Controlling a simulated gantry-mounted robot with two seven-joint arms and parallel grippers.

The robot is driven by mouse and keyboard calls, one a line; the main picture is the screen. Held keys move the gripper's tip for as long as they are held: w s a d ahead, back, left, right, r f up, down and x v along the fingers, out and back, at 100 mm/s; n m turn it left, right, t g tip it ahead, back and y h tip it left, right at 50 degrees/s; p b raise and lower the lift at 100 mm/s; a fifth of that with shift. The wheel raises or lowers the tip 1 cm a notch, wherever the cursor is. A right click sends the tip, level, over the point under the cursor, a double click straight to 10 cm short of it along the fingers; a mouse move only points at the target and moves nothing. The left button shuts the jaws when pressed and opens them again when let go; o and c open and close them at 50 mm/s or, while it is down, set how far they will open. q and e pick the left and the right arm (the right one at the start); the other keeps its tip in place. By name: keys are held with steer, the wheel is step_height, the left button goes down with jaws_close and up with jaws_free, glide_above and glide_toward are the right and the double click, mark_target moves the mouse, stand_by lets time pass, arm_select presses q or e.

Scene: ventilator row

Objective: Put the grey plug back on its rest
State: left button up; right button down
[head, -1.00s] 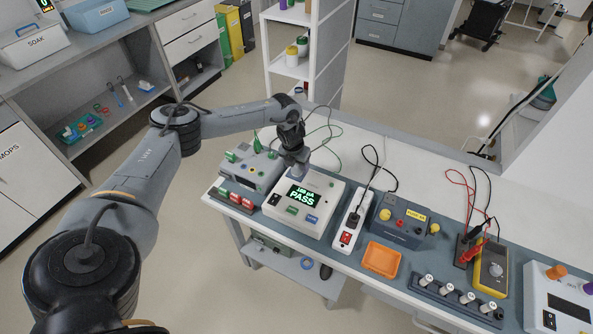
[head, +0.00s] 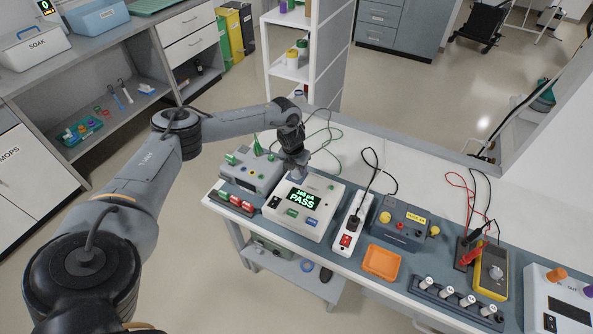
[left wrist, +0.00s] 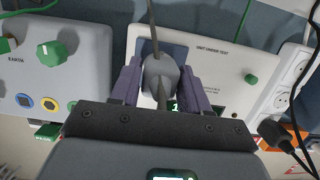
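The grey plug (left wrist: 161,76) is between the two fingers of my left gripper (left wrist: 162,82), with its cable running up and away in the left wrist view. The fingers press close on both its sides. Below it is the white tester (left wrist: 222,62) marked "UNIT UNDER TEST"; I cannot tell whether the plug is seated in it or just above it. In the head view, my left gripper (head: 297,166) is at the back of that tester (head: 325,215), whose green screen reads "PASS", and mostly hides the plug. The plug's rest cannot be made out. My right gripper is out of view.
Left of the tester is a grey box (head: 253,170) with a green knob, marked "EARTH" in the wrist view. To its right are a white power strip (head: 352,225) with a black plug, a blue-grey box (head: 402,225) and an orange tray (head: 382,262). Loose cables lie behind.

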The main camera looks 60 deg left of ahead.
arm_select(q)
jaws_close()
steer(key=shift+r, duration=0.2)
steer(key=shift+r, duration=0.1)
steer(key=shift+r+p, duration=1.3)
steer(key=shift+p, duration=0.1)
steer(key=shift+r+p, duration=0.85)
steer(key=shift+r, duration=0.15)
